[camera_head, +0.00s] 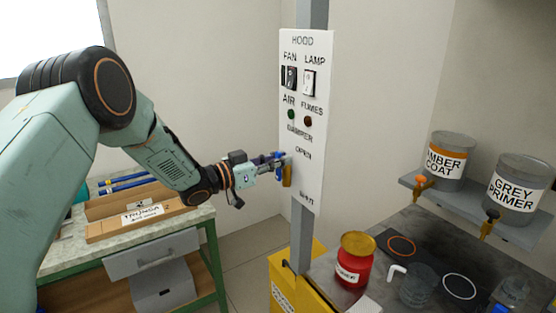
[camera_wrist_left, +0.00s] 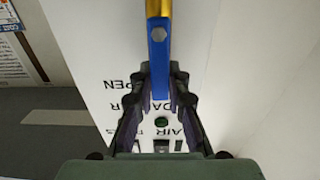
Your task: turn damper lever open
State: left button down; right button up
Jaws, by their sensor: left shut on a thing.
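The damper lever has a blue part and a yellow part (camera_head: 287,178) and sits on the white hood panel (camera_head: 313,125), left of the words OPEN and SHUT. Its yellow part hangs downward in the head view. In the left wrist view its blue arm (camera_wrist_left: 159,75) runs down from a bolt, with the yellow part (camera_wrist_left: 158,7) at the top edge. My left gripper (camera_head: 279,162) is at the panel, and its two fingers (camera_wrist_left: 159,88) are shut on the lever's blue part. The fingers partly hide the lever in the head view. My right gripper is not in view.
The panel is on a grey post (camera_head: 302,235) above a yellow cabinet (camera_head: 298,292). A red can (camera_head: 354,264) and clear jars stand on the dark bench. Two labelled dispensers (camera_head: 450,160) are on a shelf at right. A green-legged workbench (camera_head: 200,220) is at left.

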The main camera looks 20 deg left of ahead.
pick_arm(q)
jog(key=shift+r, duration=0.1)
jog(key=c, duration=1.3)
grip_release()
jog(key=shift+w+d, duration=0.1)
jog(key=shift+w, duration=0.1)
jog(key=shift+s, duration=0.2)
jog(key=shift+v, duration=5.9)
